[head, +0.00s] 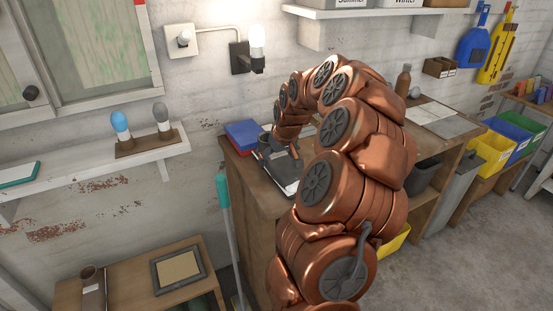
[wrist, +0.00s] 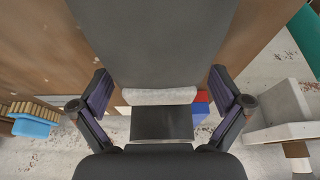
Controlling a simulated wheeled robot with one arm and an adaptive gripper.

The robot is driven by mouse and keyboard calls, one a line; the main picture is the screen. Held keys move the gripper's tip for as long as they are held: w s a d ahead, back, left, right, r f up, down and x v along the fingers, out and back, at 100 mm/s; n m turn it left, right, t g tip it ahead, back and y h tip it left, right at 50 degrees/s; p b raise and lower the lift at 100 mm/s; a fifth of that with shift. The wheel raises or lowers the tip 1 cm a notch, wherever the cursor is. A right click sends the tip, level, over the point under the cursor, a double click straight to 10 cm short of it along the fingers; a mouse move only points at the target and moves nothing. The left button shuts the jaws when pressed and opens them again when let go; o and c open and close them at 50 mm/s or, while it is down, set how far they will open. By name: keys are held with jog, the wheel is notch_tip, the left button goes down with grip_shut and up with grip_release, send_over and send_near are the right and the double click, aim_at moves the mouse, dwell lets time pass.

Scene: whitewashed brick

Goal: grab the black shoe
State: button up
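I cannot make out a clear shoe shape in either view. In the wrist view, a long dark grey thing (wrist: 152,42) with a pale band at its near end reaches down between my fingers; I cannot tell whether it is the black shoe. A black block-like thing (wrist: 162,122) shows just below the pale band. My gripper (wrist: 160,88) is open, with one finger on each side of these and gaps to both. In the head view, my gripper (head: 280,151) is low over the left end of the wooden workbench (head: 257,195), by dark flat things, partly hidden by my arm.
A blue box (head: 243,134) with some red lies at the bench's back left. A brown bottle (head: 403,80) and grey sheets (head: 447,122) are farther right. A shelf with bulbs (head: 118,165) is on the left wall. Yellow, blue and green bins (head: 490,150) stand at right, beside open floor.

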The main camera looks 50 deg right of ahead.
jog(key=c, duration=1.1)
jog(key=shift+r, duration=0.1)
